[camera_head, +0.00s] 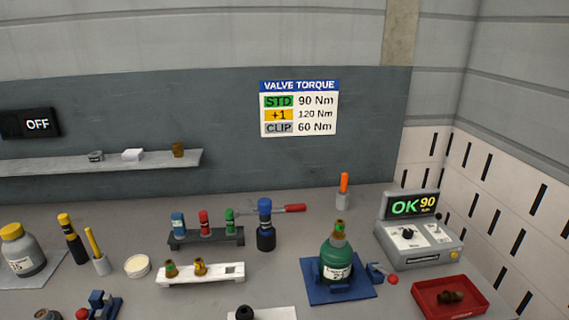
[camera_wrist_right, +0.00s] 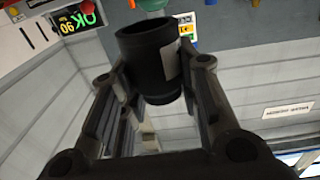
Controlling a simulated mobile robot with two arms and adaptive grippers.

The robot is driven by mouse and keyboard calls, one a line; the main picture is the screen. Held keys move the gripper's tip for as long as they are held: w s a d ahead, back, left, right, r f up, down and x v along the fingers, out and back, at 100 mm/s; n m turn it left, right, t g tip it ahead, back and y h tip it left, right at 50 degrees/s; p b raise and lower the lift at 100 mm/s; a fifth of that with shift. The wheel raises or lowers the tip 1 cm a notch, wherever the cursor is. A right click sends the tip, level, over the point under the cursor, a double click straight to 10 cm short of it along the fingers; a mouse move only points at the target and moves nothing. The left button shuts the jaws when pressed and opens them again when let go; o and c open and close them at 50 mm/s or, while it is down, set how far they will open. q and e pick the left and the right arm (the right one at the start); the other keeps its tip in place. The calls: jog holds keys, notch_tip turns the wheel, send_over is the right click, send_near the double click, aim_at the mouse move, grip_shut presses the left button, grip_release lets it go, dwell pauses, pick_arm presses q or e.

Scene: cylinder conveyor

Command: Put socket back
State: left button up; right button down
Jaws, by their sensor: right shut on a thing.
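My right gripper (camera_wrist_right: 155,78) shows in the right wrist view, with its fingers on either side of a dark, hollow socket (camera_wrist_right: 140,48). It is shut on this socket, which has a pale patch on its side. Neither gripper can be made out in the head view. My left gripper is not in view.
A green cylinder (camera_head: 337,262) with a brass valve stands on a blue base (camera_head: 315,292). A tester (camera_head: 420,242) reads OK 90. A red tray (camera_head: 430,284) holds brass parts. A white rack (camera_head: 222,278) and a black blue-topped bottle-like object (camera_head: 266,238) stand near the dark rack.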

jog(key=shift+w+a+r+p, duration=0.2)
jog(key=shift+w+p, duration=0.15)
jog(key=shift+w, duration=0.15)
jog(key=w+a+r+n+y+p, duration=0.1)
jog(key=w+r+n+y+p, duration=0.2)
jog(key=w, duration=0.5)
jog(key=w+a+r+n+y+p, duration=0.1)
jog(key=w+a+r+y+p, duration=0.2)
jog(key=w, duration=0.5)
jog(key=w+d+r+n+g+y+p, duration=0.1)
jog(key=w+d+r+p, duration=0.1)
jog(key=w+r, duration=0.5)
jog(key=w+d+r+n+g+y+p, duration=0.1)
jog(key=w+r+p, duration=0.4)
jog(key=r, duration=0.5)
jog(key=shift+w+d+r+g+y, duration=0.25)
jog(key=shift+w+d+y, duration=0.35)
jog(key=shift+w+d, duration=0.55)
